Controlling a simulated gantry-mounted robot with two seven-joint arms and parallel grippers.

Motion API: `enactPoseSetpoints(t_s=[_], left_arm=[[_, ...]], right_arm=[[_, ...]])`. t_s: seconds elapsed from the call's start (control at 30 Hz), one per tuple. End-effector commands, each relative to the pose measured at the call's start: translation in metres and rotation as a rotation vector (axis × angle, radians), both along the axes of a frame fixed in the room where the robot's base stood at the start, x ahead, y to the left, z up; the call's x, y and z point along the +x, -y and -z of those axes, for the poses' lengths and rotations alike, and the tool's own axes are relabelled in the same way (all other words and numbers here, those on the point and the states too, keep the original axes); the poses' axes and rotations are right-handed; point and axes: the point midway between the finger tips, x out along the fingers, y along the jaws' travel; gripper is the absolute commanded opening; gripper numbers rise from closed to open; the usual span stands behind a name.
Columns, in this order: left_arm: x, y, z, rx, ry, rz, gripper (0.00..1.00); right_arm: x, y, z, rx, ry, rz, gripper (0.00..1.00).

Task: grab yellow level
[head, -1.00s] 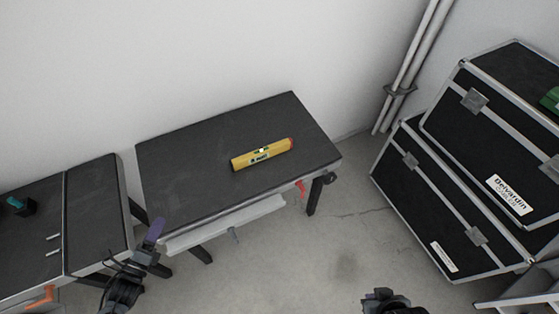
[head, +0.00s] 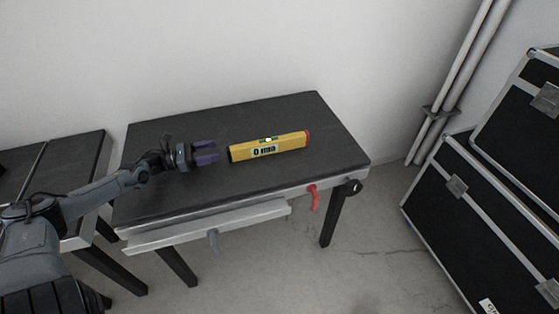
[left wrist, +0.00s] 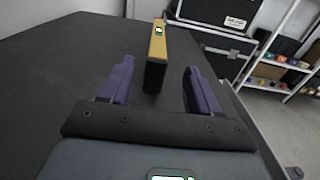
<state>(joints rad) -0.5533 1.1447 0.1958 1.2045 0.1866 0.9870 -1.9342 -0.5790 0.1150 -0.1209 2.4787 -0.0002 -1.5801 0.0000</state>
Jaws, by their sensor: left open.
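The yellow level (head: 268,147) lies on the dark top of the workbench (head: 180,200), with a small display on its front side and a red far end. My left gripper (head: 206,153) is open, just left of the level's near end, its purple fingers pointing at it. In the left wrist view the level (left wrist: 156,50) stands ahead, its dark end facing me, in line with the gap between the open fingers (left wrist: 158,85). The fingers appear apart from the level. My right gripper is not in view.
A second dark table (head: 80,165) stands at the left. Black cases with metal edges (head: 480,215) are stacked at the right. A white wall is behind the workbench. A red handle (head: 314,197) hangs at its front edge. The bench top around the level is clear.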

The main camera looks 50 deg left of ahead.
Motion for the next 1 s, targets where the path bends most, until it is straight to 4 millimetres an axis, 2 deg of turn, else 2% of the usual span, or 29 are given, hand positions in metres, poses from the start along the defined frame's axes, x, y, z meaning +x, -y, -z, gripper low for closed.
enactPoseSetpoints(t_s=[0.03,0.2,0.5,0.77,1.0], left_arm=[[0.001,0.000,0.009,0.004,0.001,0.003,0.62],[0.007,0.003,0.014,0.004,0.003,0.004,0.62],[0.042,0.019,0.014,0.003,0.005,0.004,0.62],[0.055,0.025,0.014,0.003,0.003,0.003,0.62],[0.079,0.035,0.016,0.003,0.006,0.004,0.62]], right_arm=[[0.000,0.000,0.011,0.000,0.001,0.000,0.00],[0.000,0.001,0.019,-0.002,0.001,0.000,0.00],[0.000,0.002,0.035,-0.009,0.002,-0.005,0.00],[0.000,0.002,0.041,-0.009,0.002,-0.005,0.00],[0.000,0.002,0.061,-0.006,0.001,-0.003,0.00]])
